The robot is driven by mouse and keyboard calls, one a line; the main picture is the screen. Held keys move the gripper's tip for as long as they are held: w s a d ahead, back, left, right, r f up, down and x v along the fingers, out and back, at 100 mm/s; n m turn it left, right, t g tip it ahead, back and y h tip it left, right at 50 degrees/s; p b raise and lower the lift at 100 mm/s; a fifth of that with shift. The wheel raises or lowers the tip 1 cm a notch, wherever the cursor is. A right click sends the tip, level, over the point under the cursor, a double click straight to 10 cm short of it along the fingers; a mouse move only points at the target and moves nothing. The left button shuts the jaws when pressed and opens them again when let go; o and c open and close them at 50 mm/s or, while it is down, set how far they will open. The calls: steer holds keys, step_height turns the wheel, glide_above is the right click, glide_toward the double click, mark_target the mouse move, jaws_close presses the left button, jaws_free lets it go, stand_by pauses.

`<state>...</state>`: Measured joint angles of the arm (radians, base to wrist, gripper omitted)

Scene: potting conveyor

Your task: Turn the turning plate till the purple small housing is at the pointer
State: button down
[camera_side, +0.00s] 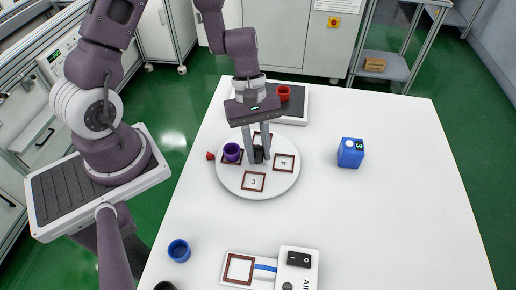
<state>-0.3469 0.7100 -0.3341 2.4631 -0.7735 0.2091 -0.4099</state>
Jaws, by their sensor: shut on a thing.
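The white round turning plate (226,180) lies on the table and bears several brown-framed squares, with the numbers 3 and 4 readable. The purple small housing (232,152) stands upright on a square at the plate's left side. A small red pointer (210,156) sits at the plate's left edge, close to the purple housing. My gripper (259,154) reaches down over the plate's middle, with its fingers shut on a black knob (259,154). The fingers partly hide the knob and the squares behind.
A red housing (283,93) stands on a dark-topped device (297,105) behind the plate. A blue block (350,153) is at right. A blue cup (179,250) and a switch unit (298,262) with a framed pad are in front.

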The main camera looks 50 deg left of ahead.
steer(key=c, duration=1.5)
jaws_free()
steer(key=shift+r, duration=0.1)
steer(key=v, duration=0.7)
